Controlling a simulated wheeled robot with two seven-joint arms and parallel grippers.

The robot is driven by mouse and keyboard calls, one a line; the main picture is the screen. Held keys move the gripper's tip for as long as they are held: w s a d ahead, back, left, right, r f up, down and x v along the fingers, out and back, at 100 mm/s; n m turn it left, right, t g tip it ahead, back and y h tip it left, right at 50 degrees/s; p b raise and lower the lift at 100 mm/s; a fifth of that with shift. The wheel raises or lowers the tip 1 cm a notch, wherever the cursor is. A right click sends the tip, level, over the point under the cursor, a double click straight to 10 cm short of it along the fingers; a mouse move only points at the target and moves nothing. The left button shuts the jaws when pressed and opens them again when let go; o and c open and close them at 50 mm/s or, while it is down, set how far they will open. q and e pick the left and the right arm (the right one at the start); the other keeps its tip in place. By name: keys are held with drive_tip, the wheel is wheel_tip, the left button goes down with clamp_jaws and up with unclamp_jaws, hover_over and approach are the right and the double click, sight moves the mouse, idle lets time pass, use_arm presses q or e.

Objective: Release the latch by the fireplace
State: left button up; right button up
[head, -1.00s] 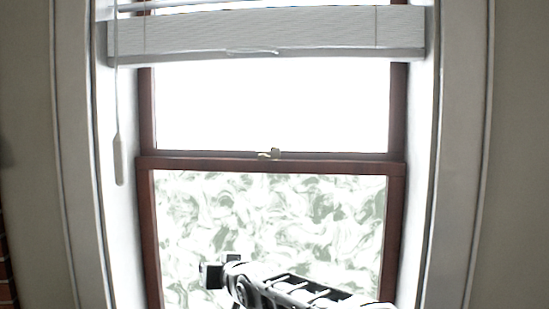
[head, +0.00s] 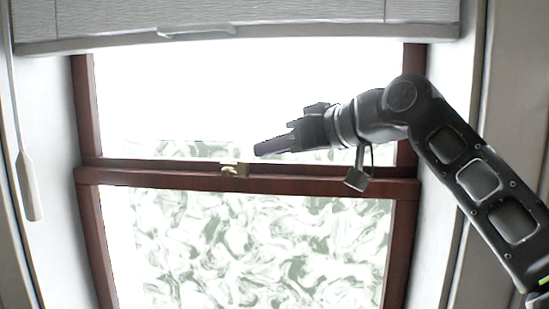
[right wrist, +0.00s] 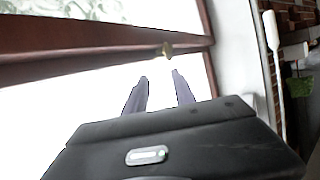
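A small brass latch (head: 235,170) sits at the middle of the dark red-brown rail between the upper and lower window sashes. It also shows in the right wrist view (right wrist: 167,49), just beyond the fingertips. My right gripper (head: 258,149) reaches in from the right, a little to the right of the latch and slightly above it in the head view. In the right wrist view its two fingers (right wrist: 160,76) stand apart with nothing between them, and the latch shows beyond the gap. No contact with the latch is visible. My left gripper is not in view.
The window rail (head: 330,186) runs across below my right arm. A pale blind (head: 300,22) hangs above, and its cord handle (head: 28,185) hangs at the left. White window jambs stand on both sides. Brickwork (right wrist: 299,22) shows at the wrist view's right edge.

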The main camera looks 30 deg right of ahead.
sight(246, 162)
drive_tip(key=shift+s+a+f+n+g, duration=0.15)
drive_tip(key=shift+a+f+n+g, duration=0.15)
drive_tip(key=shift+a, duration=0.25)
drive_tip(key=shift+s+a+f+n+g, duration=0.1)
drive_tip(key=shift+a+f+n+g, duration=0.15)
drive_tip(key=shift+a, duration=0.3)
drive_tip(key=p+x, duration=0.1)
drive_tip(key=x, duration=0.5)
drive_tip(key=shift+p, duration=0.4)
drive_tip(key=shift+w+f, duration=0.2)
drive_tip(key=shift+w, duration=0.2)
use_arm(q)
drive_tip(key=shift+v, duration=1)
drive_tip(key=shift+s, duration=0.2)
use_arm(e)
drive_tip(key=shift+c, duration=0.3)
clamp_jaws()
